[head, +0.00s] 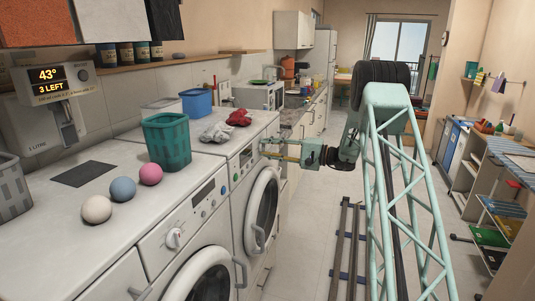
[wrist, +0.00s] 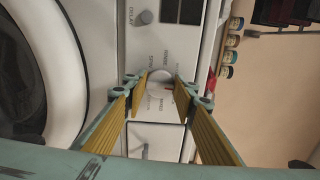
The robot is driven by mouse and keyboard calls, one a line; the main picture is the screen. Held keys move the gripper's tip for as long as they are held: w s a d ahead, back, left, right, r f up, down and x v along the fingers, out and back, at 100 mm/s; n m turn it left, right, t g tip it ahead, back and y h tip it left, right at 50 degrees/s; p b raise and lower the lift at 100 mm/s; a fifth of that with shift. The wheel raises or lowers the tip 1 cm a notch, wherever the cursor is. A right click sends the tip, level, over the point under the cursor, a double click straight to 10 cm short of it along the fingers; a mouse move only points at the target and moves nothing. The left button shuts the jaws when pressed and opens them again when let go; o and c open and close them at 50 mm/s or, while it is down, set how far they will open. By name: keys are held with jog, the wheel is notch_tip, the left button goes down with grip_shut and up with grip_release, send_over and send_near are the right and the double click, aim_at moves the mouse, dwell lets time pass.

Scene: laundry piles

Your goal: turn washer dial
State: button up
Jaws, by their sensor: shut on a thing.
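The far washer (head: 259,210) is white, with a control panel (head: 246,157) on its front top edge. My gripper (head: 264,147) reaches in from the right to the right end of that panel. In the wrist view my gripper (wrist: 160,84) has its two yellow-padded fingers on either side of a round white dial (wrist: 160,76) with lettering around it, and it is shut on the dial. The dial is partly hidden by the fingertips. In the head view the gripper hides this dial.
A grey knob (wrist: 142,17) sits farther along the panel. The near washer (head: 150,272) has its own white dial (head: 173,238). The floor to the right has rails (head: 349,250).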

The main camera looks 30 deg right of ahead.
jog(key=shift+n+b, duration=0.35)
jog(key=shift+n, duration=0.05)
jog(key=o, duration=0.9)
jog(key=shift+d, duration=0.15)
jog(key=shift+v, duration=5.95)
jog(key=shift+r, duration=0.1)
